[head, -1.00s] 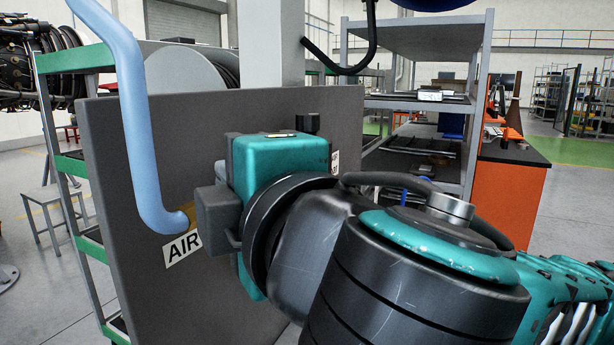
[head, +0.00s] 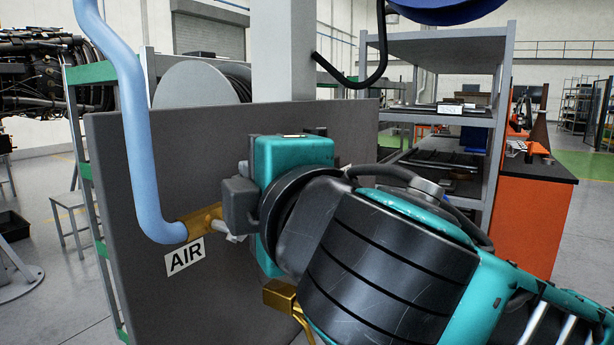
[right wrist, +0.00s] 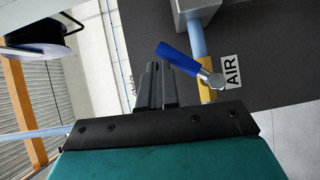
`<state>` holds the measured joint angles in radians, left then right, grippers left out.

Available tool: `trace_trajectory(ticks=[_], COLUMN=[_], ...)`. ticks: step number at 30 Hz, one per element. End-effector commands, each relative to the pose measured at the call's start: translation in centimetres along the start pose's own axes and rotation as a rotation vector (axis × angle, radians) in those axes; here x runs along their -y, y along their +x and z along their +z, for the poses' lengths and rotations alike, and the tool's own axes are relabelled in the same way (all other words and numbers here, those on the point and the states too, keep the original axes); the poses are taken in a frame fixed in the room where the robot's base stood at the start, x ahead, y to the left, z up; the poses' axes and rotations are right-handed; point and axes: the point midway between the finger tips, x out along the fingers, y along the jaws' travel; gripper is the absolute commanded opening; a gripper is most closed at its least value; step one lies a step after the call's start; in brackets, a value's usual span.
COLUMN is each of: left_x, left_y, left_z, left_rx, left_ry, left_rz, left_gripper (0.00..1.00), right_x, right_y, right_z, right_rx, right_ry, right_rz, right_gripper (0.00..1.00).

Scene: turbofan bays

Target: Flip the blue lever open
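The blue lever (right wrist: 176,53) shows in the right wrist view, with a silver pivot (right wrist: 215,81) on a brass valve body (right wrist: 205,66). It slants up and left in that picture. In the head view the brass valve (head: 198,219) sits at the end of a light blue pipe (head: 143,185), above an AIR label (head: 185,258); the blue handle is hidden behind my right gripper (head: 240,205). In the right wrist view my right gripper (right wrist: 155,66) has its dark fingers close together, apparently shut, with tips beside the lever's free end. Contact cannot be told. My left gripper is not in view.
A dark grey panel (head: 130,290) stands behind the valve. A second brass fitting (head: 280,296) shows below my right wrist. A grey shelf (head: 440,45) and an orange cabinet (head: 533,225) stand to the right. Open floor lies to the left.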

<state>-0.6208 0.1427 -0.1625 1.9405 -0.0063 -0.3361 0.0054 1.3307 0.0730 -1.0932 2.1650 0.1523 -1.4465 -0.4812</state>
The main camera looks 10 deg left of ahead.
Motion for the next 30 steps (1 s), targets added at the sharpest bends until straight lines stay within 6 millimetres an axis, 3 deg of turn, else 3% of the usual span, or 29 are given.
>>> trace_trajectory(ticks=[14, 25, 30], left_x=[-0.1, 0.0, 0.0], left_y=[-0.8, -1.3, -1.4], left_z=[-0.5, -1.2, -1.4], left_rx=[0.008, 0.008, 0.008], left_ry=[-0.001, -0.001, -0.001], left_rz=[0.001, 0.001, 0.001], left_gripper=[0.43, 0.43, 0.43], right_x=[0.9, 2.0, 2.4], right_y=[1.2, 1.6, 1.7], right_z=[1.9, 2.4, 2.5], right_rx=[0.002, -0.001, -0.001], right_ry=[0.002, 0.346, 0.397], right_rz=[-0.003, -0.231, -0.267], right_gripper=[0.0, 0.0, 0.0])
